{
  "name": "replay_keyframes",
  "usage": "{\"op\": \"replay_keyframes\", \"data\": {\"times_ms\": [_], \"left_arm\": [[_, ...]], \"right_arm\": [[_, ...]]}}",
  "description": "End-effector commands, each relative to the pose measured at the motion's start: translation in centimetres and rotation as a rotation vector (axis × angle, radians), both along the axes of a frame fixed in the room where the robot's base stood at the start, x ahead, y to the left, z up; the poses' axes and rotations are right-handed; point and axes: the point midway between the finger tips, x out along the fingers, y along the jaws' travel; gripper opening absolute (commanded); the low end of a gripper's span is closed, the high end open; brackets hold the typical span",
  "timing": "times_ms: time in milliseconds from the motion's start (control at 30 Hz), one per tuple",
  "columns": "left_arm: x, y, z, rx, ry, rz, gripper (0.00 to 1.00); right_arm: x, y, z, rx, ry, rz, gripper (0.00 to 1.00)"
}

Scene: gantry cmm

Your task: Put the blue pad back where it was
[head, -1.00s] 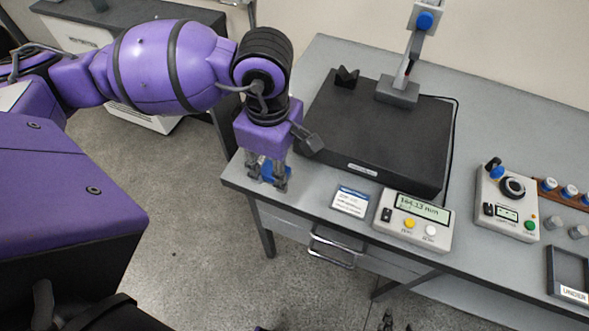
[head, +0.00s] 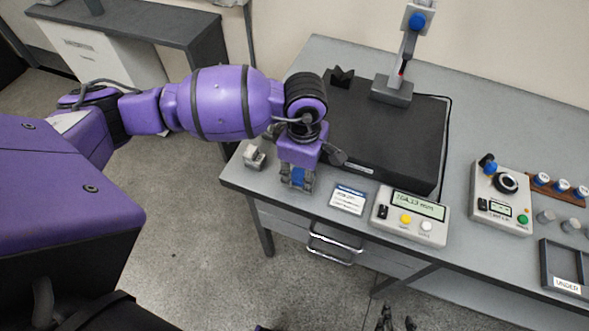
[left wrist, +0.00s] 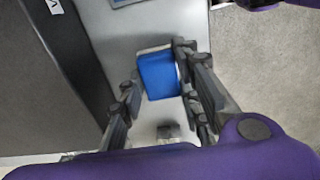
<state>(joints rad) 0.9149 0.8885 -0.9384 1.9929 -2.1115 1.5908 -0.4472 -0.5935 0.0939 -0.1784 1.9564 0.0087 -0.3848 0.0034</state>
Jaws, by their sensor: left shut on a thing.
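The blue pad (left wrist: 158,76) is a small blue block with a pale edge, between my left gripper's fingers in the left wrist view. My left gripper (head: 297,184) is shut on it, close over the bench's front-left part, left of the white label card (head: 348,199).
A small grey-white block (head: 254,157) stands at the bench's left edge. A black plate with a stand (head: 385,130) lies behind my left gripper. A readout box (head: 410,216) and a control box (head: 502,197) stand to the right. A grey tray (head: 568,270) is far right.

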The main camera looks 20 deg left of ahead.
Motion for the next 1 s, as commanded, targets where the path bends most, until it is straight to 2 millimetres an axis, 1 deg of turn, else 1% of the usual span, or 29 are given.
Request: {"op": "replay_keyframes", "data": {"times_ms": [200, 233, 333, 367, 633, 767, 867, 1000], "left_arm": [[0.0, 0.0, -0.5, 0.000, 0.002, 0.000, 0.07], [0.0, 0.0, -0.4, 0.000, 0.001, 0.000, 0.35], [0.0, 0.0, -0.4, 0.000, 0.001, 0.000, 0.48], [0.0, 0.0, -0.4, 0.000, 0.001, 0.000, 0.50], [0.0, 0.0, -0.3, 0.000, 0.000, 0.000, 0.50], [0.1, 0.0, 0.6, -0.001, -0.003, 0.000, 0.50], [0.1, 0.0, 2.0, 0.000, -0.003, 0.000, 0.50], [0.1, 0.0, 5.1, -0.001, -0.005, -0.002, 0.50]], "right_arm": [[-0.4, 0.2, -0.4, 0.004, 0.008, -0.005, 0.40], [-0.3, 0.2, -0.3, 0.005, 0.006, -0.006, 0.40], [-0.2, 0.3, -0.2, 0.007, 0.005, -0.010, 0.40], [-0.2, 0.3, -0.2, 0.008, 0.004, -0.010, 0.40], [0.1, 0.4, 0.1, 0.009, -0.003, -0.012, 0.40], [0.2, 0.3, 0.2, 0.008, -0.006, -0.010, 0.40], [0.1, 0.2, 0.1, 0.006, -0.003, -0.008, 0.40], [-0.2, 0.0, -0.2, 0.001, 0.004, -0.003, 0.40]]}}
